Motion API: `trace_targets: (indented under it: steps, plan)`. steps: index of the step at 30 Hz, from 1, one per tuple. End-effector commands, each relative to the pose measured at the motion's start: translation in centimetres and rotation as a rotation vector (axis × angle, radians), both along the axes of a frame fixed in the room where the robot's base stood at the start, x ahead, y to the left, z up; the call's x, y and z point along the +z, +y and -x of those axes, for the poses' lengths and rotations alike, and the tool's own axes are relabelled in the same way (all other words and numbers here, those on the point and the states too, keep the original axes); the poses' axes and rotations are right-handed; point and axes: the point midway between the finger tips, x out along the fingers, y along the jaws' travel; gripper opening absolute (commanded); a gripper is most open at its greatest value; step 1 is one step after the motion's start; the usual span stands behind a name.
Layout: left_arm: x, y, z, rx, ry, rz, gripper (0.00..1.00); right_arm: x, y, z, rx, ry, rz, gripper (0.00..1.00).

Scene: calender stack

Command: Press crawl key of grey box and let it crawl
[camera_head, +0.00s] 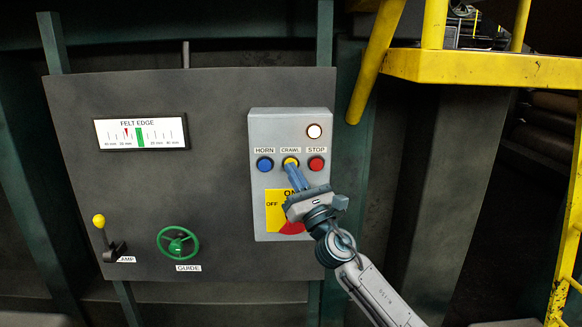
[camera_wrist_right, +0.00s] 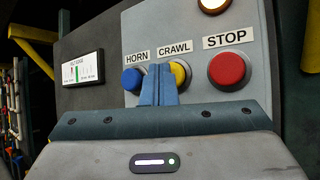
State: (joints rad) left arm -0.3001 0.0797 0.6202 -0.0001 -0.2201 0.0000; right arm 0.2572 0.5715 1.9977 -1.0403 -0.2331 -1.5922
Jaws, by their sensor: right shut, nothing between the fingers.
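The grey box (camera_head: 258,130) is fixed on the right part of a dark panel. It has a blue HORN key (camera_head: 264,164), a yellow CRAWL key (camera_head: 290,161) and a red STOP key (camera_head: 316,163) in a row, with a lit white lamp (camera_head: 314,131) above. My right gripper (camera_head: 292,170) is shut and empty, its fingertips just at the lower edge of the CRAWL key. In the right wrist view the fingers (camera_wrist_right: 158,75) partly hide the yellow key (camera_wrist_right: 179,73); I cannot tell whether they touch it. My left gripper is not in view.
The panel carries a FELT EDGE gauge (camera_head: 141,133), a yellow-knobbed lever (camera_head: 100,222) and a green GUIDE handwheel (camera_head: 177,245). A yellow-and-red switch plate (camera_head: 274,207) sits below the keys, partly behind my gripper. Yellow railing (camera_head: 480,68) stands at the right.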

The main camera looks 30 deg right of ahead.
Motion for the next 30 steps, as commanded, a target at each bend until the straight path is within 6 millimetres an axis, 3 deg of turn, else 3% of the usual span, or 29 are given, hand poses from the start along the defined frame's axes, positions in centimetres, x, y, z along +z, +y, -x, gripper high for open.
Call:
trace_targets:
  steps: [23, 30]
  plan:
    - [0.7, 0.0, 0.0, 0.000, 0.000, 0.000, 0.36, -0.1, 1.1, 1.7, 0.000, 0.001, 0.000, 0.00]
    - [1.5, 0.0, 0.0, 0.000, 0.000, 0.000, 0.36, 0.1, 2.2, 3.6, 0.001, 0.001, 0.001, 0.00]
